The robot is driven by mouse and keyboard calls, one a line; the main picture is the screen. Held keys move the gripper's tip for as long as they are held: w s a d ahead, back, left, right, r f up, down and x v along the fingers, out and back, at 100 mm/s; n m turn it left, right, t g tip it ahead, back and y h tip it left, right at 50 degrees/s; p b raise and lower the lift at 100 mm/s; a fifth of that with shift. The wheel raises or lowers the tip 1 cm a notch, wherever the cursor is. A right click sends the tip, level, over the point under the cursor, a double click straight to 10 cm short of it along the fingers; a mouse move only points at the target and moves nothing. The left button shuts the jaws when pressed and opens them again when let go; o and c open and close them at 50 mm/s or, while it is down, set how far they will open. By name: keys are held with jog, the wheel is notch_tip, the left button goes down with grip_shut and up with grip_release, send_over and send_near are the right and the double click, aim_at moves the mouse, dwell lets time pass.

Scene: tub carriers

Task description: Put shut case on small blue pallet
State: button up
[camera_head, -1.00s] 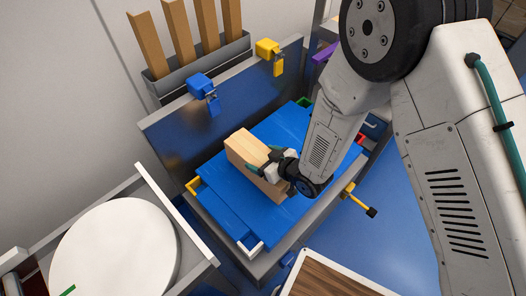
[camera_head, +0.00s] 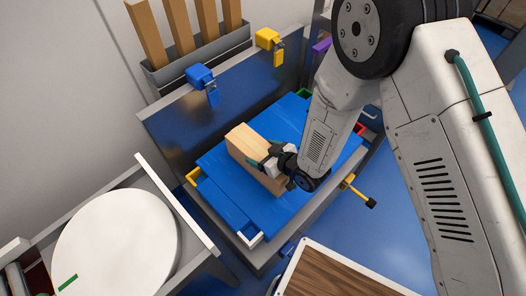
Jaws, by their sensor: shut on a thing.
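A light wooden case (camera_head: 246,146), shut, is over the small blue pallet (camera_head: 229,202) in the middle of the view. It looks like a plain pale block with its long side running from upper left to lower right. My gripper (camera_head: 268,163) is shut on the case near its middle, with the arm reaching in from the upper right. The case's underside is hidden, so I cannot tell for sure whether it rests on the pallet. Coloured corner pieces, yellow (camera_head: 194,176) and white (camera_head: 251,238), stand at the pallet's edges.
A grey metal back panel (camera_head: 168,128) with blue (camera_head: 203,78) and yellow (camera_head: 270,40) clamps stands behind the pallet. A round white disc (camera_head: 115,245) on a grey frame is at lower left. A wood-topped tray (camera_head: 345,278) is at lower right. A yellow lever (camera_head: 358,192) sticks out right.

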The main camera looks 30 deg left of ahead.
jog(key=shift+f, duration=0.35)
jog(key=o, duration=2)
jog(key=shift+c, duration=0.2)
jog(key=shift+f, duration=0.1)
jog(key=v, duration=0.7)
jog(key=shift+s+d+r, duration=0.1)
jog(key=shift+d+r, duration=0.15)
jog(key=shift+d, duration=0.05)
jog(key=w+d+r+m+t+h, duration=0.2)
jog(key=w+d+r+m+h, duration=0.15)
jog(key=w+d+r, duration=0.45)
jog(key=w+d+r+m+t+h, duration=0.15)
jog(key=w+d+r+h, duration=0.35)
jog(key=d+r, duration=0.5)
jog(key=s+d+r+m+g+h, duration=0.1)
jog(key=s+d+r+m+h, duration=0.2)
jog(key=d+r, duration=0.95)
jog(key=s+d+r+m+g, duration=0.2)
jog(key=s+d, duration=0.5)
jog(key=s, duration=0.4)
jog(key=s+d+r+m+g, duration=0.2)
jog(key=s+d+r+m, duration=0.2)
jog(key=s, duration=0.7)
notch_tip(320, 180, up, 2)
jog(key=d, duration=0.2)
jog(key=shift+s+d+m+g, duration=0.35)
jog(key=shift+s+d+m, duration=0.05)
